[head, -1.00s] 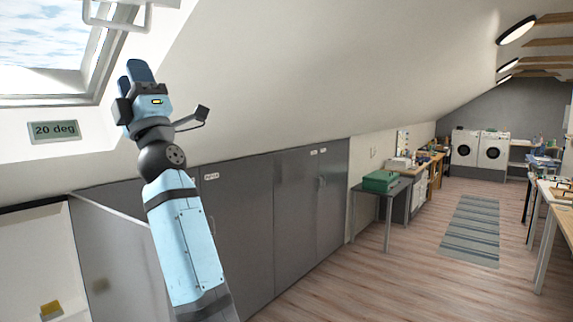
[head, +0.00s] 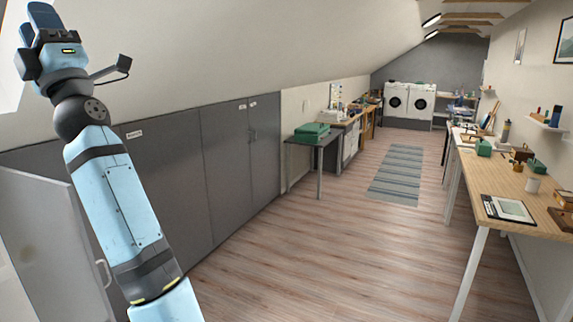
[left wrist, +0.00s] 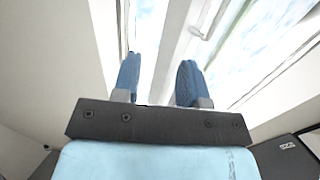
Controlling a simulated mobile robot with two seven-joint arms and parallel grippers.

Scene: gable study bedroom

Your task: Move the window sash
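The window sash (left wrist: 178,38) shows in the left wrist view as a pale slanting frame with bright, sky-coloured glass beside it. A pale bar or handle (left wrist: 206,22) runs along it, up and to the right of my fingers. My left gripper (left wrist: 158,80) has its two blue fingers apart, with nothing clearly held between them. How far the fingertips are from the sash I cannot tell. In the head view my left gripper (head: 41,14) is raised at the top left, before the sloped ceiling. The sash is not clearly visible there. My right gripper is not in view.
Grey cupboards (head: 180,175) line the low left wall, with one door (head: 55,240) standing open. A small table (head: 318,141) bears a green case (head: 312,131). A wooden workbench (head: 510,180) stands at right.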

